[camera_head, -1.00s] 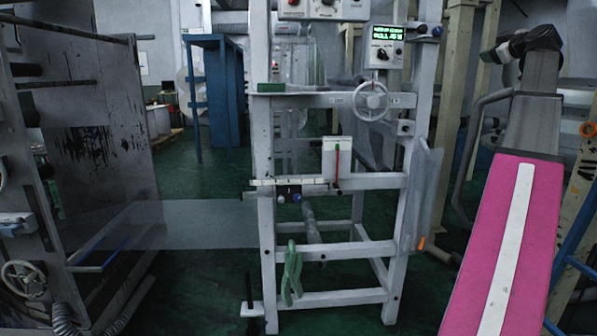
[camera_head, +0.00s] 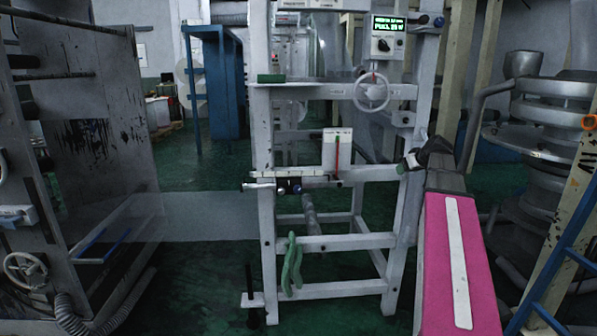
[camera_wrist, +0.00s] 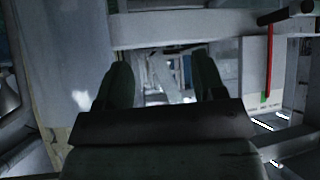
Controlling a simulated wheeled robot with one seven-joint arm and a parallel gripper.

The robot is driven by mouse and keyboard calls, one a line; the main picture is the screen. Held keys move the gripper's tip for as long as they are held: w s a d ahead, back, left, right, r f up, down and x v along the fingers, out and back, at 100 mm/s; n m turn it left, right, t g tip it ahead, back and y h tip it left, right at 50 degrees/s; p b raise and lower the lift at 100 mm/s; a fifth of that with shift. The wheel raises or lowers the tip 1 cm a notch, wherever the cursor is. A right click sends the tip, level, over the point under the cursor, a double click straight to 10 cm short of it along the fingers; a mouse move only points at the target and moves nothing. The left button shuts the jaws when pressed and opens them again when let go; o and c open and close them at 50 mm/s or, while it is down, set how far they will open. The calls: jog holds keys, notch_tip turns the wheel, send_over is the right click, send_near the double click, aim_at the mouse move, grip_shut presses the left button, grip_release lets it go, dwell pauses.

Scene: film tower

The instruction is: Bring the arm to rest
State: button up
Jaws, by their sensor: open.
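My arm, with a pink link and a white stripe, reaches in from the lower right in the head view. My gripper (camera_head: 408,163) is at its far end, beside the right post of the white frame (camera_head: 262,210). In the wrist view my gripper (camera_wrist: 163,75) has two dark fingers well apart. Nothing shows held between them; frame parts show beyond the gap. A white plate with a red lever (camera_wrist: 269,60) is right of the fingers; the same plate (camera_head: 337,150) is mid-frame in the head view.
The frame carries a handwheel (camera_head: 371,92) and a lit green display (camera_head: 388,25). Green gloves (camera_head: 291,265) hang on a lower rail. A dark panelled machine (camera_head: 90,130) stands left. Round metal machinery (camera_head: 535,140) stands right.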

jog(key=s+a+f+m+g, duration=0.1)
jog(key=s+a+f+g, duration=0.15)
jog(key=a+f, duration=0.35)
jog(key=s+a+f+g, duration=0.1)
jog(key=s+a+f, duration=0.25)
jog(key=f, duration=0.55)
jog(key=s+a+f+m+g, duration=0.1)
jog(key=s+a+f+g, duration=0.2)
jog(key=f, duration=0.4)
jog(key=s+a+f+m+g+h, duration=0.1)
jog(key=s+a+f, duration=0.4)
jog(key=s+f, duration=0.2)
jog(key=s+a+f+m+g+h, duration=0.1)
jog(key=s+a+f+g, duration=0.1)
jog(key=s+a+f, duration=0.3)
jog(key=s+f, duration=0.3)
jog(key=shift+s+h, duration=0.25)
jog(key=shift+h, duration=0.15)
